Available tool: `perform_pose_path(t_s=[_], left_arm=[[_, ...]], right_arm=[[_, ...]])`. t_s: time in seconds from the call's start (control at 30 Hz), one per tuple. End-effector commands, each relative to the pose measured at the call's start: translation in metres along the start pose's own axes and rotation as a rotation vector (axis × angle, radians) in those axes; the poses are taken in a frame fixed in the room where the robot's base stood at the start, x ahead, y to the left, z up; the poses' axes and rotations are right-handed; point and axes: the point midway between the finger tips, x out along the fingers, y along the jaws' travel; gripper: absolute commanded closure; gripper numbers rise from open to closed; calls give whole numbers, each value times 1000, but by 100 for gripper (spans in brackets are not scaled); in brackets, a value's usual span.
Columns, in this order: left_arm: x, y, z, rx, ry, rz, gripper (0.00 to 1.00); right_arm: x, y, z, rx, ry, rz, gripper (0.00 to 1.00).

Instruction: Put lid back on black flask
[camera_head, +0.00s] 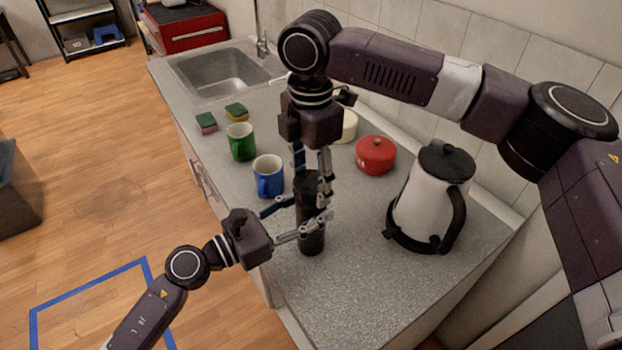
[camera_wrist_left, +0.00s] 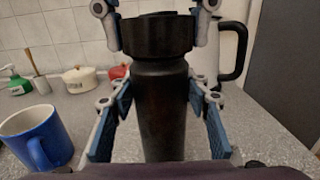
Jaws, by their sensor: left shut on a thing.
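The black flask (camera_head: 312,235) stands upright on the grey counter; its dark body also shows in the left wrist view (camera_wrist_left: 162,115). My left gripper (camera_head: 305,226) comes in from the side, shut around the flask body. The black lid (camera_wrist_left: 157,36) is at the top of the flask, wider than the body below it. I see no clear gap between them, but cannot tell whether it is fully seated. My right gripper (camera_head: 312,180) points down from above, its fingers on both sides of the lid and shut on it. These fingers partly hide the lid in the head view.
A blue mug (camera_head: 268,178) and a green mug (camera_head: 240,142) stand left of the flask. A red pot (camera_head: 375,156) is behind, and a white kettle (camera_head: 428,205) stands to the right. The sink (camera_head: 220,75) is farther back. The front counter is clear.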

Motion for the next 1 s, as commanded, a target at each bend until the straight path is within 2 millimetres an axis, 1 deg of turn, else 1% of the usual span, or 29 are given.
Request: perform_pose_path(t_s=[0.03,0.1,0.23,0.33,0.47,0.8,0.9,0.97,1.0], left_arm=[[0,0,0,0,0,-1,100],[0,0,0,0,0,-1,100],[0,0,0,1,0,-1,100],[0,0,0,1,-1,-1,100],[0,0,0,1,-1,-1,100],[0,-1,0,1,-1,-1,100],[0,-1,0,1,-1,-2,100],[0,-1,0,1,-1,-2,100],[0,-1,0,1,-1,-2,100]], right_arm=[[0,0,0,0,0,1,72],[0,0,0,0,0,1,80],[0,0,0,25,1,1,80],[0,0,-1,127,2,0,80],[1,0,-1,364,3,0,80],[1,0,-1,1037,3,-1,80],[1,1,-1,1210,3,-1,80],[1,1,-1,1291,3,0,80],[0,1,0,1280,2,2,80]])
